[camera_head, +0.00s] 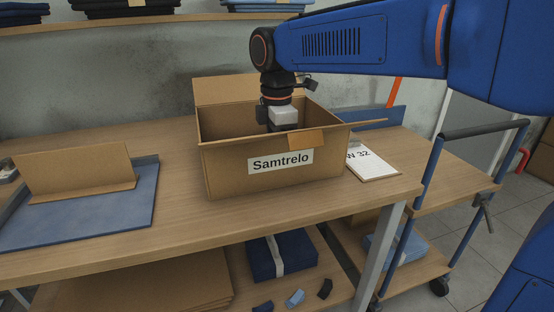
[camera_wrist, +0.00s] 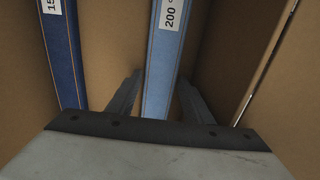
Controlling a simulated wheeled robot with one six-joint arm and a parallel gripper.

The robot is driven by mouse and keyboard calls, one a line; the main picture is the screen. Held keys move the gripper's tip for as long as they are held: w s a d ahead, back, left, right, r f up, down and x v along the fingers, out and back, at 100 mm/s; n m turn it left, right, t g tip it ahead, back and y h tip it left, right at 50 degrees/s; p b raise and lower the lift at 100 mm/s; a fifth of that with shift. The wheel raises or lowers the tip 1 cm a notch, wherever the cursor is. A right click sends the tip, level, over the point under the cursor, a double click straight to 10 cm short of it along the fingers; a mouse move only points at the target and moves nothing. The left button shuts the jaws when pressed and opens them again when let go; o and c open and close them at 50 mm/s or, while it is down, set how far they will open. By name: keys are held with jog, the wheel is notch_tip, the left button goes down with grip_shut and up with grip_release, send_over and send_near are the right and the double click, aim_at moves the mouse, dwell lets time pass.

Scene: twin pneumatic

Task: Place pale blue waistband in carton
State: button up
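The open cardboard carton (camera_head: 225,171), labelled "Samtrelo", stands on the wooden bench. My gripper (camera_head: 284,127) reaches down into it, and the carton's front wall hides the fingers in the head view. In the wrist view, the pale blue waistband (camera_wrist: 168,60), with a white tag reading "200", runs between the two fingers of my gripper (camera_wrist: 161,78). A gap shows between the left fingertip and the band, so the fingers look open around it. A darker blue band (camera_wrist: 62,60) with a white tag lies to the left, apart from the fingers. Brown cardboard surrounds both.
A blue tray (camera_head: 120,215) with a cardboard piece (camera_head: 75,170) lies left on the bench. A card marked "W 32" (camera_head: 374,163) lies right of the carton. The lower shelf holds a dark blue bundle (camera_head: 265,262) and small coloured pieces. A blue-framed cart (camera_head: 450,190) stands right.

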notch_tip(320, 180, up, 12)
jog(key=shift+r, duration=0.15)
dwell(0.5)
